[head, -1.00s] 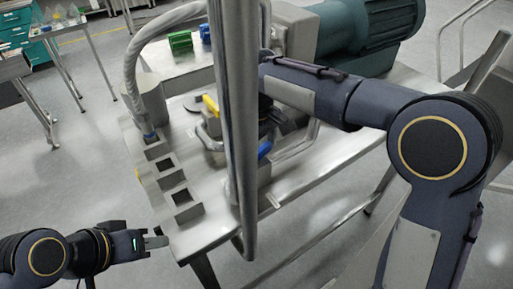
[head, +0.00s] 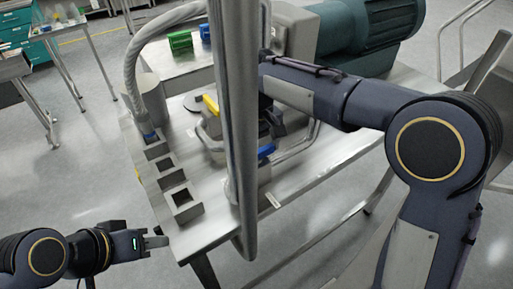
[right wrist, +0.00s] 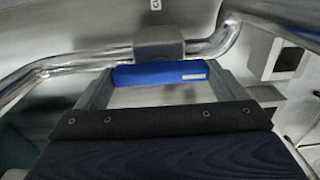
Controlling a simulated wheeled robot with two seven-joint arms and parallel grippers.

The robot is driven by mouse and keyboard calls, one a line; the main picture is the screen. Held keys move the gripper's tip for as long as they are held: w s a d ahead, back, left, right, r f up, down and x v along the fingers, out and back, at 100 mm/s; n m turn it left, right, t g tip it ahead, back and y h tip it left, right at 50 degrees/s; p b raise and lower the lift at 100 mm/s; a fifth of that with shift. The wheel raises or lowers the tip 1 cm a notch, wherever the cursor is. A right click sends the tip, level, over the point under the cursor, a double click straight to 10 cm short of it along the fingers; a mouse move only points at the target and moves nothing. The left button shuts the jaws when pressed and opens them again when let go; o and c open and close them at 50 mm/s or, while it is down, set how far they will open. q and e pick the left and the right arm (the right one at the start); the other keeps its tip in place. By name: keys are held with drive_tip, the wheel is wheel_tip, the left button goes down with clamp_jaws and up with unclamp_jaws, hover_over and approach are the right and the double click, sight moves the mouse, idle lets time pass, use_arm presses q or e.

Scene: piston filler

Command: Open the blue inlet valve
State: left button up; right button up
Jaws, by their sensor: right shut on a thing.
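The blue inlet valve's handle (head: 266,151) shows just right of the vertical steel pipe in the head view, slanting slightly up to the right. In the right wrist view the blue handle (right wrist: 160,74) lies crosswise between the two fingers of my right gripper (right wrist: 162,84), which is shut on it. In the head view the pipe and my right arm hide much of the right gripper and the valve body. My left gripper (head: 155,242) is empty, away from the valve, beside the table's front left corner. Its finger gap is too small to judge.
A vertical steel pipe (head: 236,130) stands in front of the valve. A yellow handle (head: 211,104) is left of it. Square metal holders (head: 182,201) line the table's left side. Bent steel tubes (right wrist: 75,62) run close to the right gripper. A green motor (head: 370,30) is behind.

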sight(257, 152)
drive_tip(key=o, duration=0.7)
drive_tip(key=shift+r, duration=0.1)
wheel_tip(257, 152, up, 8)
drive_tip(key=shift+f+b, duration=0.1)
drive_tip(key=shift+b, duration=0.25)
drive_tip(key=s+d+f+m+t+y+b, duration=0.1)
drive_tip(key=s+d+f+m+y, duration=0.1)
drive_tip(key=s+d, duration=0.5)
drive_tip(key=s+d+f+m+t+y+b, duration=0.1)
drive_tip(key=s+d+f+m, duration=0.15)
drive_tip(key=d, duration=0.75)
drive_tip(key=s+d+f+m+t+b, duration=0.1)
drive_tip(key=s+d+f+m+t, duration=0.2)
drive_tip(key=s+f, duration=0.6)
drive_tip(key=s+m, duration=0.1)
drive_tip(key=s, duration=0.3)
drive_tip(key=shift+s+d+f+t+y+b, duration=0.15)
drive_tip(key=shift+d+f+t+y+b, duration=0.15)
drive_tip(key=shift+f+y+b, duration=0.1)
